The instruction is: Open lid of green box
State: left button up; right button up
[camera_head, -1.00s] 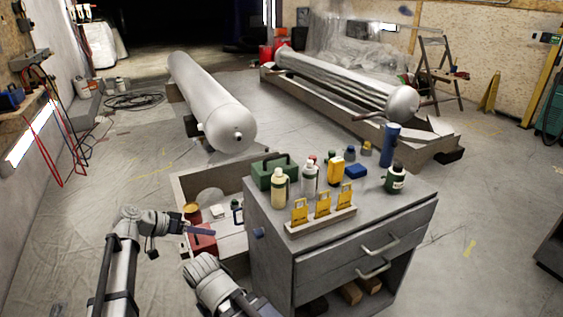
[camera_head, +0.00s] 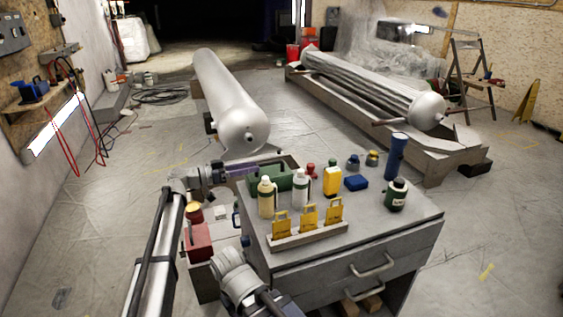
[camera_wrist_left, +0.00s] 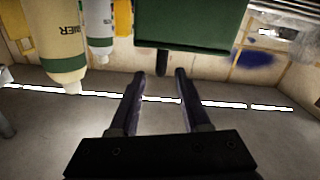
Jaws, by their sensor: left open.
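The green box (camera_head: 293,180) stands at the back left of the grey cabinet top, partly hidden behind bottles. Its lid looks shut. In the left wrist view the green box (camera_wrist_left: 195,28) fills the top middle, with a dark tab at its edge. My left gripper (camera_head: 246,169) is just left of the box in the head view. In the left wrist view my left gripper (camera_wrist_left: 160,76) is open and empty, its two dark fingers pointing at the box and the tab near their tips. I cannot see contact. My right gripper is not in view, only an arm part at the bottom.
A cream bottle (camera_head: 266,198) and a white bottle (camera_head: 300,190) stand in front of the box. A red box (camera_head: 197,242) sits lower left.

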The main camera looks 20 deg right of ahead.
aim_at(281, 161)
pick_arm(q)
jog(key=shift+w+d, duration=0.15)
jog(key=shift+d, duration=3.85)
grip_shut()
